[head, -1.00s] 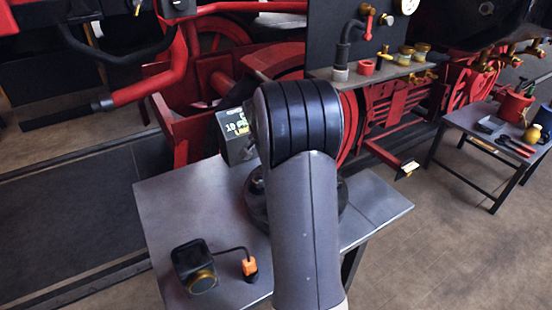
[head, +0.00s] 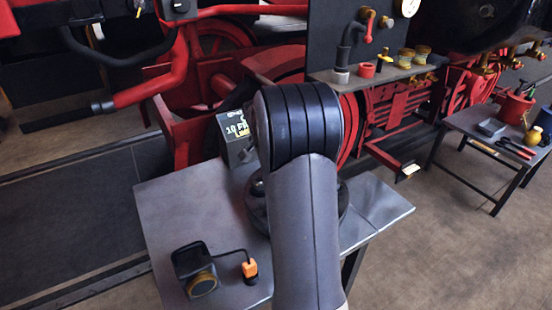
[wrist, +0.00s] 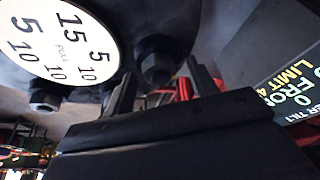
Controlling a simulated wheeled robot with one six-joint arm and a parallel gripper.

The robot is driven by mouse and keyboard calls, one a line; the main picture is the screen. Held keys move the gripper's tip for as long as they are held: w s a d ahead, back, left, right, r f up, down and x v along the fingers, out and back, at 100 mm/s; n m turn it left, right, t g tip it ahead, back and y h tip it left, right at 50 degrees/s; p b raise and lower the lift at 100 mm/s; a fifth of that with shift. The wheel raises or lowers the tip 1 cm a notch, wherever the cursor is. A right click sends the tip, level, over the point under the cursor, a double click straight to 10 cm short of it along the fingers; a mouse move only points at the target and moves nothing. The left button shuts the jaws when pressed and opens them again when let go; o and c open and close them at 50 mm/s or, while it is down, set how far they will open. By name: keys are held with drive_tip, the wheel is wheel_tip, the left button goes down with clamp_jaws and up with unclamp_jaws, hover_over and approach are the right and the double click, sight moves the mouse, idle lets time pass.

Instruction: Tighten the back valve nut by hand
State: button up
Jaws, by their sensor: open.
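In the wrist view, a dark hex nut (wrist: 155,68) sits at the edge of a round white plate (wrist: 72,42) marked with numbers. My gripper (wrist: 160,73) is open, with one finger on each side of this nut. The fingers look apart from it, though contact is hard to judge. Another dark nut (wrist: 45,98) shows at the lower left of the plate. I cannot tell from the markings which nut is the back one. In the head view my arm hides my gripper and the nuts; part of a dark round base (head: 258,212) shows behind the arm.
A small display box (head: 238,135) with lit lettering stands close by; it also shows at the right of the wrist view (wrist: 285,75). A black device (head: 192,268) and an orange plug (head: 249,269) lie on the grey table (head: 180,200). A tool table (head: 470,122) stands at right.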

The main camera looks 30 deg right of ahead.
drive_tip(key=shift+r, duration=0.1)
drive_tip(key=v, duration=1)
drive_tip(key=shift+r, duration=0.3)
drive_tip(key=x, duration=1)
drive_tip(key=shift+f, duration=0.35)
